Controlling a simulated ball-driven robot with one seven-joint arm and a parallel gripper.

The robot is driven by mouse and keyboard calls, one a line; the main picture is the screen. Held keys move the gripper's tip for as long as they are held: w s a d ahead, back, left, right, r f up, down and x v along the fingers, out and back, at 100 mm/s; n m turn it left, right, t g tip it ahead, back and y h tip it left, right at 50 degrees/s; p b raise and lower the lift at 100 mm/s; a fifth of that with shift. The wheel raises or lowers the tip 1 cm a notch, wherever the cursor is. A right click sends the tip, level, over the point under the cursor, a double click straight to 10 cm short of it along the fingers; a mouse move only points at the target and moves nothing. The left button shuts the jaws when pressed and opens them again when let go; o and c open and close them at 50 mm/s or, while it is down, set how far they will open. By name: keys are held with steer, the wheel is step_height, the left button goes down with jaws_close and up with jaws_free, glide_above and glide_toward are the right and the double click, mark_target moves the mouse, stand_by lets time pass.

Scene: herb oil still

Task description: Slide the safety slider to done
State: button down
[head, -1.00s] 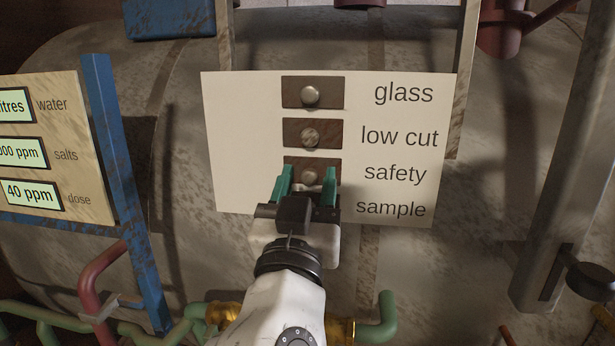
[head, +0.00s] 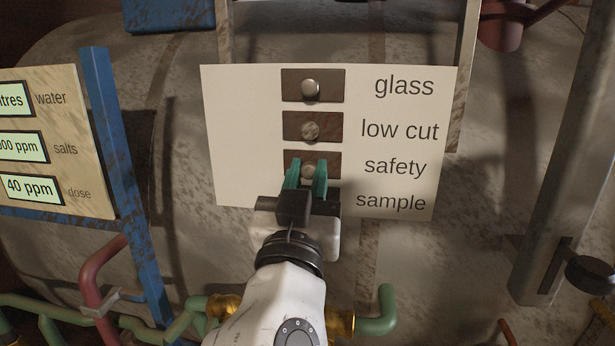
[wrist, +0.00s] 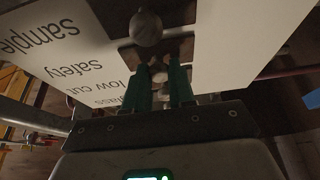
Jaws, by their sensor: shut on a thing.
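A cream panel (head: 240,130) carries a column of round knobs on brown plates, labelled glass, low cut, safety and sample. The safety slider knob (head: 307,171) sits on its plate, near the middle of its width. My gripper (head: 307,174) has its green fingers on either side of this knob and is shut on it. In the wrist view the safety knob (wrist: 158,73) shows between the fingers (wrist: 158,85). The sample plate is mostly hidden behind my gripper in the head view. No "done" mark is readable.
The glass knob (head: 310,88) and low cut knob (head: 310,130) are just above. The sample knob (wrist: 147,27) is close to the fingers in the wrist view. A blue-framed display board (head: 75,150) stands left. Green pipes (head: 375,318) run below.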

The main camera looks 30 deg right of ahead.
steer(key=w+a+b, duration=0.1)
steer(key=a, duration=0.1)
steer(key=w+a+b, duration=0.4)
steer(key=a, duration=0.1)
steer(key=shift+w+a+f, duration=0.1)
steer(key=shift+w, duration=0.05)
steer(key=shift+w+a, duration=0.1)
steer(key=shift+a, duration=0.1)
steer(key=c, duration=1)
jaws_free()
steer(key=shift+w+a, duration=0.1)
steer(key=shift+o, duration=0.3)
steer(key=shift+b, duration=0.3)
steer(key=b+v, duration=0.2)
steer(key=v, duration=0.8)
steer(key=shift+s+a+b, duration=0.2)
steer(key=shift+s+b, duration=0.15)
steer(key=shift+b, duration=0.05)
